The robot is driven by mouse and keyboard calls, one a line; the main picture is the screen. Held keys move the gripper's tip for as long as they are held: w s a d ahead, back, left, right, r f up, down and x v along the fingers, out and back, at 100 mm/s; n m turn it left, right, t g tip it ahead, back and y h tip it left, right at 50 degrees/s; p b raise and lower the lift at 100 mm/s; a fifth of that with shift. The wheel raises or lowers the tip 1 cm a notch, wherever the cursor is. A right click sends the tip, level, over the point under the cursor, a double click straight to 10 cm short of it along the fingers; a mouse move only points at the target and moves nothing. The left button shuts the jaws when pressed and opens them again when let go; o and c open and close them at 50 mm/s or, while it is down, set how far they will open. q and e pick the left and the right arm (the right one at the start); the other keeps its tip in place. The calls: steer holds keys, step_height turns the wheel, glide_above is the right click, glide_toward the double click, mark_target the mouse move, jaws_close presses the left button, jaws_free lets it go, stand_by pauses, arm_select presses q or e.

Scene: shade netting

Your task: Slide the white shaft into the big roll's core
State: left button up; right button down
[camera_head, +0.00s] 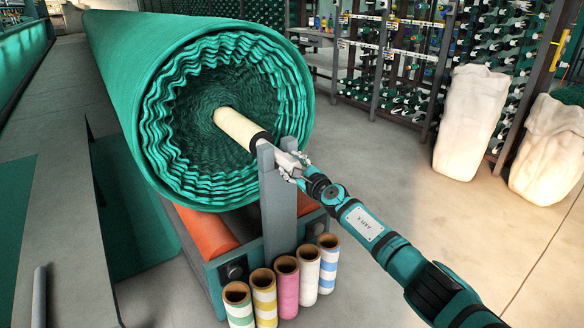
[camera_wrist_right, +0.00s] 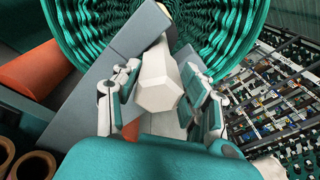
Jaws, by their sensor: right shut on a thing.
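The big roll (camera_head: 210,60) of green netting lies with its ruffled open end facing me. The white shaft (camera_head: 238,129) points into the hollow of the roll, its far end inside the opening; how deep it reaches I cannot tell. A dark band shows near its close end. My right gripper (camera_head: 290,163) is shut on the close end, just outside the roll, beside the grey forked post (camera_head: 277,200). In the right wrist view the shaft's faceted end (camera_wrist_right: 157,92) sits between the two fingers (camera_wrist_right: 160,100). My left gripper is not in view.
Several striped and plain tubes (camera_head: 286,285) stand below the post. An orange roller (camera_head: 205,232) lies under the roll. Racks of spools (camera_head: 400,60) and pale sacks (camera_head: 470,120) stand at the right. Open floor lies between them and my right arm.

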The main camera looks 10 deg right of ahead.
steer(key=shift+w+r, duration=0.1)
steer(key=shift+r, duration=0.2)
steer(key=c, duration=0.7)
jaws_free()
steer(key=shift+o, duration=0.4)
steer(key=shift+f, duration=0.55)
steer(key=shift+r, duration=0.1)
steer(key=shift+r, duration=0.1)
steer(key=shift+s, duration=0.2)
